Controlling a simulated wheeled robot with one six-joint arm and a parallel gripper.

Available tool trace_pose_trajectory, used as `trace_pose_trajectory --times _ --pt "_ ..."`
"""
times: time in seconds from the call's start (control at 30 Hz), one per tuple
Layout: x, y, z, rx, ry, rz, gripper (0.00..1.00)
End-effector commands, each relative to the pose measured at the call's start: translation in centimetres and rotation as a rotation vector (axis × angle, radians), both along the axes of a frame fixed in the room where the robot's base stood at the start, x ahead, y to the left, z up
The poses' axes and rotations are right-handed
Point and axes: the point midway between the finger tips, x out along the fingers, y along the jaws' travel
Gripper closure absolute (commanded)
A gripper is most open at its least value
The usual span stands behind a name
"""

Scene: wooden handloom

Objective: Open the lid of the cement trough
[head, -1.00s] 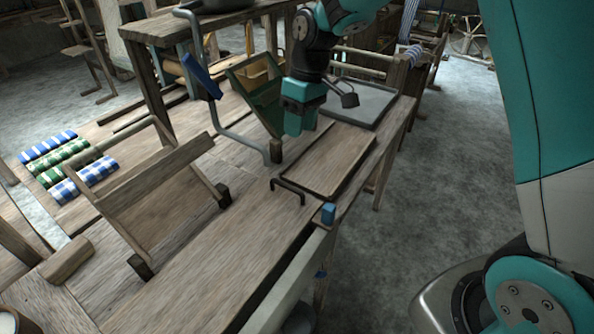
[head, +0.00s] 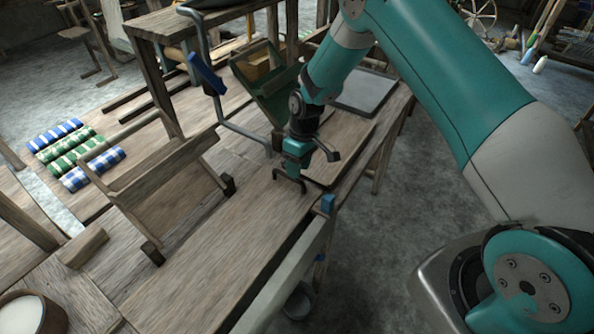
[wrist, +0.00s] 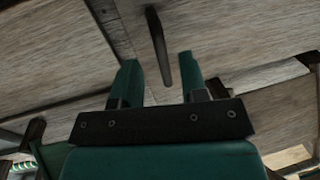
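A flat, rimmed wooden panel (head: 345,148), which looks like the trough's lid, lies closed on the bench. A dark bar handle (head: 289,181) is at its near left end. My gripper (head: 298,165) is right above that handle, pointing down. In the wrist view the handle (wrist: 157,48) shows as a dark bar between my two green fingers (wrist: 159,62), with gaps on both sides. The fingers are open. The inside of the trough is hidden.
A blue clamp-like block (head: 328,204) is at the bench edge, right of the handle. A green open box (head: 265,85) and a bent grey metal bar (head: 238,130) stand behind to the left. A grey tray (head: 365,92) lies beyond. A tilted wooden frame (head: 165,185) is at left.

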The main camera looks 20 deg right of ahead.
Motion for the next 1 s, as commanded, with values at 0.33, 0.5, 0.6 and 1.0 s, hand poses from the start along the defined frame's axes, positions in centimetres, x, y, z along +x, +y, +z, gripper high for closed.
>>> trace_pose_trajectory --times 0.33,0.5,0.6,1.0 --pt "-0.4 0.5 -3.1 0.0 0.0 0.0 0.6" --pt "-0.4 0.5 -3.2 0.0 0.0 0.0 0.6" --pt "-0.4 0.5 -3.2 0.0 0.0 0.0 0.65" --pt "-0.4 0.7 -3.2 0.0 0.0 0.0 1.0"
